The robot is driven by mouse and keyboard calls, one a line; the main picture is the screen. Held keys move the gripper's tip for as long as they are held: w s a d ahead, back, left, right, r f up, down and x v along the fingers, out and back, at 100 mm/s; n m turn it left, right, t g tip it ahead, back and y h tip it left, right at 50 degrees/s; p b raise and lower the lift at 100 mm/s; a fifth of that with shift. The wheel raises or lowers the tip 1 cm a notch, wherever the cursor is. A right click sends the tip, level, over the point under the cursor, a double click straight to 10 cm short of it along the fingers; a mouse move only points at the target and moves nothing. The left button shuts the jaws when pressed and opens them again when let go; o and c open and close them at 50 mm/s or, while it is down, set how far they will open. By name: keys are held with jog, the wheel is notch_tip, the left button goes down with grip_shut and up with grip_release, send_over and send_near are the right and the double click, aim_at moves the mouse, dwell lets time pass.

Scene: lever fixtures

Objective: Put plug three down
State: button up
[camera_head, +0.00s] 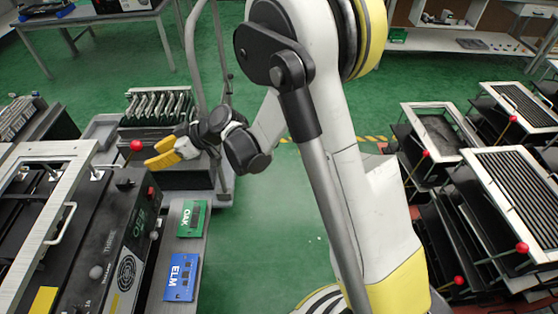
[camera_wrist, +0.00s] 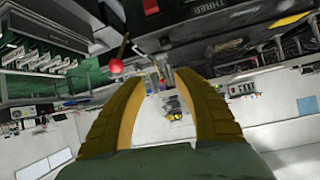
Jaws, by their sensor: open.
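The black machine (camera_head: 105,235) marked THREE and OFF stands at the left in the head view. A lever with a red ball knob (camera_head: 136,145) rises near its far right corner. My gripper (camera_head: 150,158) has yellow fingers and is just right of the red knob. In the wrist view the gripper (camera_wrist: 160,76) is open and nothing is between its fingers. There the red knob (camera_wrist: 116,66) lies outside them, just left of the left fingertip. Its thin rod and part of the THREE label (camera_wrist: 208,8) also show. I cannot tell whether knob and finger touch.
A green OAK plate (camera_head: 192,219) and a blue ELM plate (camera_head: 182,278) lie on a shelf right of the machine. A rack of metal handles (camera_head: 158,105) stands behind my gripper. More red-knobbed levers (camera_head: 425,153) and slatted units stand at the right. Green floor between is open.

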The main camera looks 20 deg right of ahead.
jog(key=s+d+r+m+t+h, duration=0.1)
jog(key=s+d+r+m+h, duration=0.4)
jog(key=s+d+r, duration=0.6)
jog(key=s+d+m+h, duration=0.5)
jog(key=s+d+m, duration=0.1)
jog(key=s+d, duration=0.8)
jog(key=shift+s+d+r+m+t+h, duration=0.15)
jog(key=shift+s+d+m+t+h, duration=0.2)
jog(key=shift+d, duration=0.7)
